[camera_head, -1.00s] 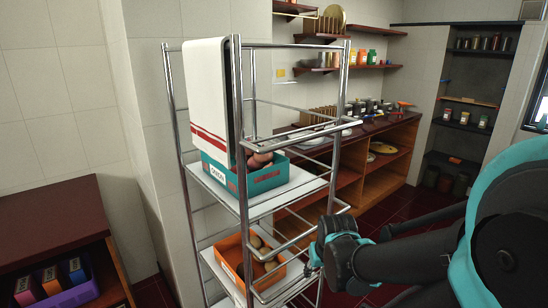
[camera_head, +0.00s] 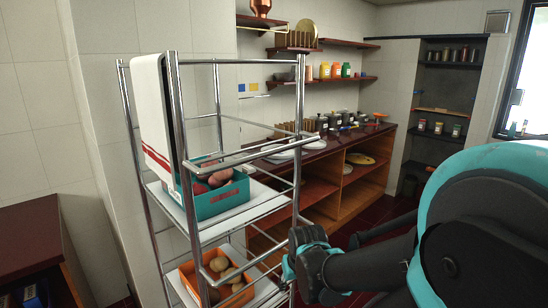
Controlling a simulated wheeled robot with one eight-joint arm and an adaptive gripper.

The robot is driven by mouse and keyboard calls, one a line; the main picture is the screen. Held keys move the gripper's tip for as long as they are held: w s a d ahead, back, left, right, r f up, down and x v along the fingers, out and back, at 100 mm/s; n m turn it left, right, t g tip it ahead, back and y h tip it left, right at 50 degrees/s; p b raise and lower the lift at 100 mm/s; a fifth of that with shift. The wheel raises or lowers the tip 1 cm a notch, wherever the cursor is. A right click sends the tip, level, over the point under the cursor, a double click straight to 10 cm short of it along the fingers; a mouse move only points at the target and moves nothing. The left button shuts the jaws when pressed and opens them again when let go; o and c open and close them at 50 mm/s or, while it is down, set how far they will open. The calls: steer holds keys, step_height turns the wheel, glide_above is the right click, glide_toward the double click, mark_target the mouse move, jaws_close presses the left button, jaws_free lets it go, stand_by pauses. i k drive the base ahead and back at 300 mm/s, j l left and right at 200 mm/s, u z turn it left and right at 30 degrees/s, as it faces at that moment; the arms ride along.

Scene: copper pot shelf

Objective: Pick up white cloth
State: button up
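The white cloth (camera_head: 153,110) with red stripes near its lower edge hangs over the top rail at the left end of the metal shelf rack (camera_head: 299,130). It hangs down to about the level of the teal box. My arm comes in from the right, and its teal and dark end (camera_head: 300,262) is low, beside the rack's right post. It is well below and to the right of the cloth, apart from it. My gripper's fingers are not clearly visible.
A teal box (camera_head: 224,198) of potatoes stands on the rack's middle shelf, an orange box (camera_head: 238,295) of potatoes below. A wooden counter (camera_head: 325,150) with pots stands behind. A dark red-topped cabinet (camera_head: 28,232) is at left. The rack's posts and rails stand between my arm and the cloth.

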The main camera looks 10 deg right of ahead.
mark_target(248, 170)
steer(key=i+l+z, duration=0.25)
steer(key=l+z, duration=0.15)
steer(key=l, duration=0.25)
steer(key=i+l+z, duration=0.4)
steer(key=l, duration=0.15)
steer(key=i+l+z, duration=0.25)
steer(key=l+z, duration=0.15)
steer(key=i+l+z, duration=0.4)
steer(key=i+l+u, duration=0.1)
steer(key=i, duration=0.3)
steer(key=i+l+u, duration=0.15)
steer(key=i, duration=0.3)
steer(key=i+j+u, duration=0.1)
steer(key=u, duration=0.3)
steer(key=i+u, duration=0.3)
steer(key=u, duration=0.15)
steer(key=i+u, duration=0.15)
steer(key=u, duration=0.25)
steer(key=i+l+u, duration=0.2)
steer(key=u, duration=0.2)
steer(key=i+j+u, duration=0.1)
steer(key=u, duration=0.3)
steer(key=i+u, duration=0.45)
steer(key=u, duration=0.3)
